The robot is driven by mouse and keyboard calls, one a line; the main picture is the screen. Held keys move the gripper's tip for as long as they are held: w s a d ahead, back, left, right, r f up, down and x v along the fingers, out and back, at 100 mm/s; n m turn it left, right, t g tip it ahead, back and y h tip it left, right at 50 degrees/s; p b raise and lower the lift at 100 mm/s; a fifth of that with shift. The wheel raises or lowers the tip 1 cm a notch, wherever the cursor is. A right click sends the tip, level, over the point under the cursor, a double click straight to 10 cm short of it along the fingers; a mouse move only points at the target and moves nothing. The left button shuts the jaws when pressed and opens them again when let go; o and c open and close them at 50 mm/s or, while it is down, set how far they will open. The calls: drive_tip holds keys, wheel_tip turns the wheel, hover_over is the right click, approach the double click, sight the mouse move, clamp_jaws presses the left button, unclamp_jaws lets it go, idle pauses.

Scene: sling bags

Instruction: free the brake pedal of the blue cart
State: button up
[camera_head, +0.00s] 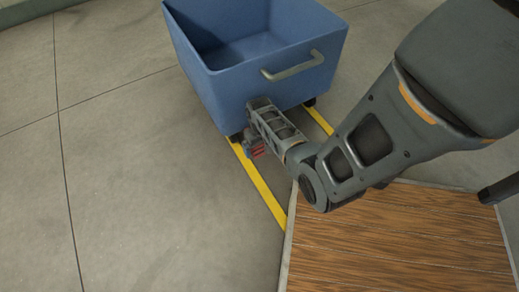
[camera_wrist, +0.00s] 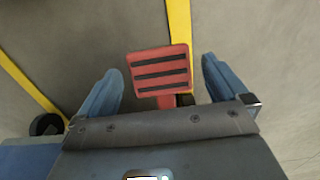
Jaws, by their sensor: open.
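The blue cart (camera_head: 216,92) is an open box on casters with a grey handle (camera_head: 293,66) on its near side. Its red brake pedal (camera_head: 259,152) shows low at the near side. In the wrist view the pedal (camera_wrist: 158,66) is a red plate with black ribs. My gripper (camera_head: 251,144) is low by the cart's near wall, at the pedal. In the wrist view my gripper (camera_wrist: 161,68) is open, one blue finger on each side of the pedal, with a gap to each. I cannot tell whether the pedal is pressed down.
A wooden-topped surface (camera_head: 400,245) lies at the lower right, under my arm. Yellow lines (camera_head: 262,189) run along the grey floor below the cart. A dark caster (camera_wrist: 47,124) shows at the left in the wrist view. The floor to the left is clear.

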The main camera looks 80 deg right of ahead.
drive_tip(key=shift+f, duration=0.25)
